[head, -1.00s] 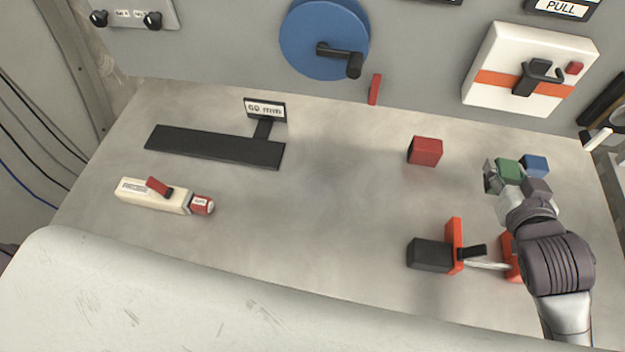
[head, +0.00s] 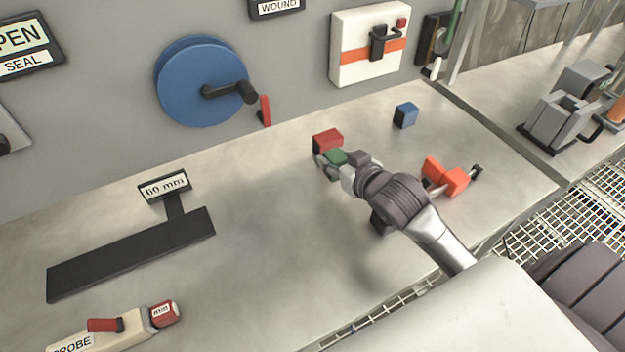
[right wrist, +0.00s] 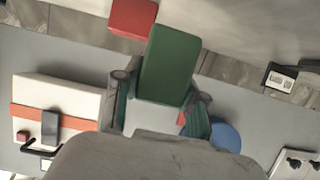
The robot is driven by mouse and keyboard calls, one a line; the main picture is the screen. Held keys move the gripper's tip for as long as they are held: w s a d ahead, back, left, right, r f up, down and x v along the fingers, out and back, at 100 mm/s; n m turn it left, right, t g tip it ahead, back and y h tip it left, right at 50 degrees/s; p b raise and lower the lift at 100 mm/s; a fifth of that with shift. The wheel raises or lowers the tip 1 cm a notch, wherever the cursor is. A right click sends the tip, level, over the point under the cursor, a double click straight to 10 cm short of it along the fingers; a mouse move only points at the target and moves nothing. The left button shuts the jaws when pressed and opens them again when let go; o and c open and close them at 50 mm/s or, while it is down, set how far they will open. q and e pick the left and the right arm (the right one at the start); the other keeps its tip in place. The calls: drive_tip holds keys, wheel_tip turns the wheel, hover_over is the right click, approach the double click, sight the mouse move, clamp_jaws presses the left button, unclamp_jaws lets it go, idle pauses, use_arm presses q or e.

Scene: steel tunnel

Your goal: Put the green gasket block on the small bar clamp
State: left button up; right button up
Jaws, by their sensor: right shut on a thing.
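The green gasket block (head: 335,157) is held between the fingers of my right gripper (head: 340,163), just in front of the red block in the head view. In the right wrist view the green block (right wrist: 169,65) fills the space between the two fingers (right wrist: 158,95). The small bar clamp (head: 447,176), with orange jaws and a thin metal bar, lies on the bench to the right of my right forearm. My left gripper is out of view.
A red block (head: 328,140) and a blue block (head: 405,115) stand on the bench towards the wall. A black T-shaped gauge (head: 130,255) and a cream probe (head: 110,333) lie at left. A grey fixture (head: 560,120) stands on the right-hand bench. The bench middle is clear.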

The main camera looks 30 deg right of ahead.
drive_tip(key=a+f, duration=0.1)
drive_tip(key=w+a+f, duration=0.1)
drive_tip(key=a, duration=0.1)
drive_tip(key=shift+w+a, duration=0.15)
drive_tip(key=shift+w, duration=0.05)
wheel_tip(320, 180, down, 4)
drive_tip(key=shift+f, duration=0.1)
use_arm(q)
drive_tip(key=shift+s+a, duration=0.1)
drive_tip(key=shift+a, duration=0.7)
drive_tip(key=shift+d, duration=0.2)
use_arm(e)
drive_tip(key=o, duration=1.2)
drive_tip(key=shift+f, duration=0.1)
